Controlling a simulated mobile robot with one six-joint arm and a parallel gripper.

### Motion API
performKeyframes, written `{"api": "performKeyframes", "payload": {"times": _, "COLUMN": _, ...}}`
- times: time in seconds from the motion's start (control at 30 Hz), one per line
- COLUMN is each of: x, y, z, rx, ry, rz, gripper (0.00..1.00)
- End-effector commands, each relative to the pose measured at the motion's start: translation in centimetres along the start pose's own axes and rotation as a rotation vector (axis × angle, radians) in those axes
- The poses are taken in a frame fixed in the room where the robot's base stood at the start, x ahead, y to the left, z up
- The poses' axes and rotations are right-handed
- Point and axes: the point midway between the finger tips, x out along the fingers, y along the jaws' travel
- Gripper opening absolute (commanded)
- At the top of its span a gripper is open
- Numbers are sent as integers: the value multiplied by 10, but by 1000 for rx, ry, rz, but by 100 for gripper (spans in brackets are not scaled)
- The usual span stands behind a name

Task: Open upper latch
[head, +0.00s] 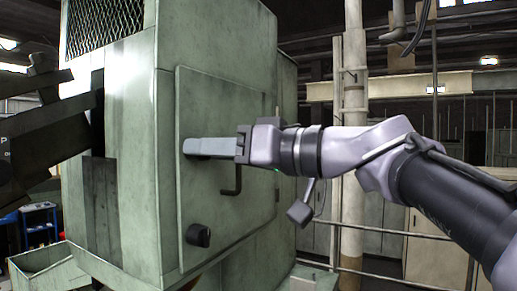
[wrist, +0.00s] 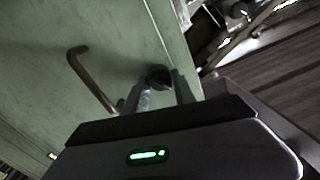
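The green machine's door panel (head: 225,110) is closed, with a bent dark handle (head: 232,182) and a black lower latch knob (head: 198,236). The handle also shows in the wrist view (wrist: 90,78). My gripper (head: 188,147) reaches left across the upper part of the door, its tips at the left door edge. In the wrist view, a round dark knob, seemingly the upper latch (wrist: 159,75), sits between the spread fingertips of my gripper (wrist: 158,90). I cannot tell whether the fingers touch it. In the head view the fingers hide the upper latch.
The bent handle hangs just below my gripper. A green tray (head: 38,262) juts out at the machine's lower left, and a dark chute (head: 40,125) stands left of it. A pale column (head: 353,110) and railings stand behind my arm on the right.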

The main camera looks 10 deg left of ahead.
Motion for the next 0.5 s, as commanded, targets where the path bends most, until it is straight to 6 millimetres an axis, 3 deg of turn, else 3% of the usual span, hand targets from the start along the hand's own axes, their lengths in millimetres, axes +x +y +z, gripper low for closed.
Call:
{"api": "performKeyframes", "payload": {"times": 0.03, "x": 0, "y": 0, "z": 0, "rx": 0, "ry": 0, "rz": 0, "gripper": 10}}
{"api": "performKeyframes", "payload": {"times": 0.1, "x": 0, "y": 0, "z": 0, "rx": 1, "ry": 0, "rz": 0, "gripper": 0}}
{"api": "performKeyframes", "payload": {"times": 0.5, "x": 0, "y": 1, "z": 2, "rx": 92, "ry": 5, "rz": -2, "gripper": 0}}
